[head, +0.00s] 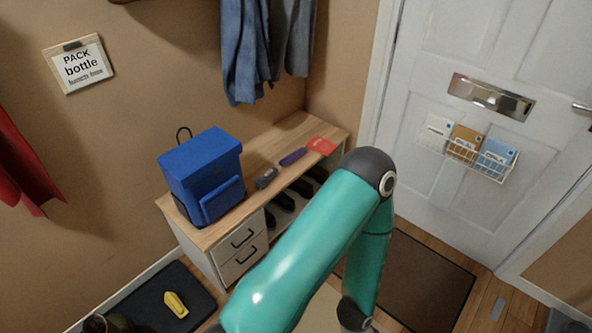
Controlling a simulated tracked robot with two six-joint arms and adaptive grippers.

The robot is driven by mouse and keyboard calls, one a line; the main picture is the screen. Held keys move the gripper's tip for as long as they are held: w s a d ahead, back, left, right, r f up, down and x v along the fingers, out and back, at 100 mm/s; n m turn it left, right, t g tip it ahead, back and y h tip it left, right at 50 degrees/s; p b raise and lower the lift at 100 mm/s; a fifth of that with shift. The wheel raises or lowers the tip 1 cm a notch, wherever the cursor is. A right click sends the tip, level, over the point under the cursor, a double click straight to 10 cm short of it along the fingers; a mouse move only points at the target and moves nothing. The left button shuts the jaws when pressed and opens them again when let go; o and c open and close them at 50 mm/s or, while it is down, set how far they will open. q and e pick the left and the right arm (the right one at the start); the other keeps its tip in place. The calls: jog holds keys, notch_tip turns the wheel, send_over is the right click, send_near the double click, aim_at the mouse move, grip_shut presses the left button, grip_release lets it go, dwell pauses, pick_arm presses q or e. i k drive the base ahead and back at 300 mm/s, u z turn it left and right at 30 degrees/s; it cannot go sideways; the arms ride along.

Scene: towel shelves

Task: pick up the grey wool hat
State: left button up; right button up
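I cannot pick out a grey wool hat with certainty in the head view. A small dark grey item (265,179) lies on the wooden bench (296,133), just right of the blue backpack (205,172); it is too small to tell what it is. One of my teal arms crosses the middle of the view and hides part of the bench front and floor. Neither of my grippers is in view.
A purple item (293,157) and a red item (321,145) lie on the bench. Blue clothes (243,50) hang above. A black tray (151,304) with a yellow item (176,304) is on the floor. A brown mat (425,275) lies before the white door (433,90).

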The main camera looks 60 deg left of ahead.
aim_at(261, 183)
jog(key=i, duration=1.2)
jog(key=u, duration=3)
jog(key=i, duration=0.3)
jog(key=u, duration=1.05)
jog(key=i, duration=0.8)
jog(key=z, duration=0.55)
